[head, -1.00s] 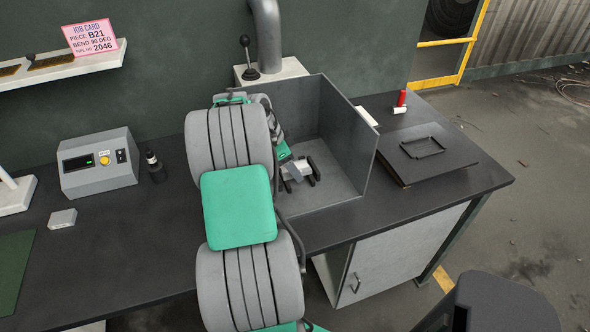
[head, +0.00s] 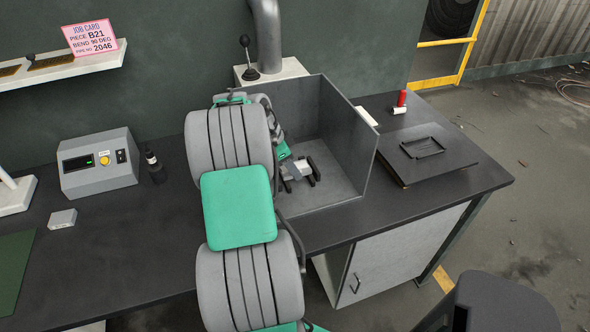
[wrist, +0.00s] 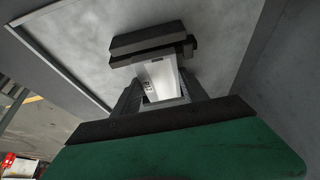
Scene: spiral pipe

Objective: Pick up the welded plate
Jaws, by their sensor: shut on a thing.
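The welded plate is a small pale metal piece (wrist: 160,76) with dark marking on its face, seen in the wrist view. It sits between the dark fingers of my gripper (head: 300,177), which is shut on it. In the head view the plate (head: 302,166) shows only as a small light patch. My gripper is inside the open-fronted grey booth (head: 352,140), near its floor. Whether the plate touches the floor I cannot tell. My arm hides the left part of the booth.
A duct (head: 267,35) and a lever (head: 246,55) stand behind the booth. A black board with a small tray (head: 424,147) lies to its right, near a red cylinder (head: 402,98). A control box (head: 98,163) stands at left.

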